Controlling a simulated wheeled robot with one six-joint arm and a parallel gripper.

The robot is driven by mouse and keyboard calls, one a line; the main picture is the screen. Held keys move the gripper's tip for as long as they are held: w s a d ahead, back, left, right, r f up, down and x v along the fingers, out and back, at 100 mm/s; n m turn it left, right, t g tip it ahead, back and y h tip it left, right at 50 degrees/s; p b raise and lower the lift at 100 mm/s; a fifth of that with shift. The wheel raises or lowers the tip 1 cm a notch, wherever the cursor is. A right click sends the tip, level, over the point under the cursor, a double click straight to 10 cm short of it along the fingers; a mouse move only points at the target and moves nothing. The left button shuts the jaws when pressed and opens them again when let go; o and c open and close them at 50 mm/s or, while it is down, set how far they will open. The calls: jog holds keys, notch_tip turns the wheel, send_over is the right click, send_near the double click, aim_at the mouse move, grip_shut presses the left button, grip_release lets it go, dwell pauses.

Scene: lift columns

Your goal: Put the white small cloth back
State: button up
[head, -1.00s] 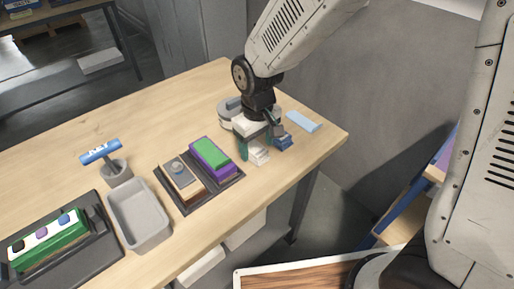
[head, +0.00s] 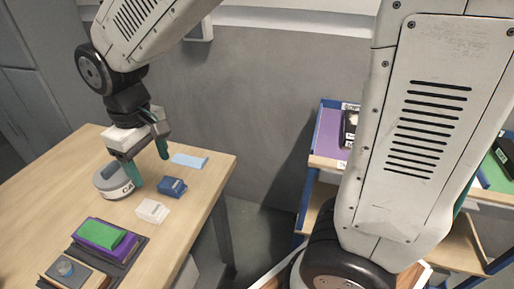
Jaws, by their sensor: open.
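A small white item (head: 152,210) lies on the wooden table (head: 48,200), near its right edge. It looks like a small block or folded piece; I cannot tell if it is cloth. My gripper (head: 150,170), with green fingers, is open above the table, behind the white item in the picture. I see nothing held between the fingers. A flat light-blue piece (head: 190,161), possibly a cloth, lies at the far right corner of the table.
A small blue block (head: 172,187) lies by the white item. A round grey-white object (head: 113,182) stands left of my gripper. A dark tray (head: 125,255) holds a green-and-purple block (head: 100,236). A blue-edged shelf (head: 322,165) stands at right, across a floor gap.

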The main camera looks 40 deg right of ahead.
jog(key=s+d+r+m, duration=0.3)
jog(key=s+d, duration=0.5)
jog(key=s, duration=0.1)
jog(key=s+d+r+m+t, duration=0.1)
jog(key=s+d+r+m, duration=0.2)
jog(key=s+d, duration=0.6)
jog(key=shift+d+r, duration=0.15)
jog(key=shift+d, duration=0.05)
jog(key=shift+s, duration=0.1)
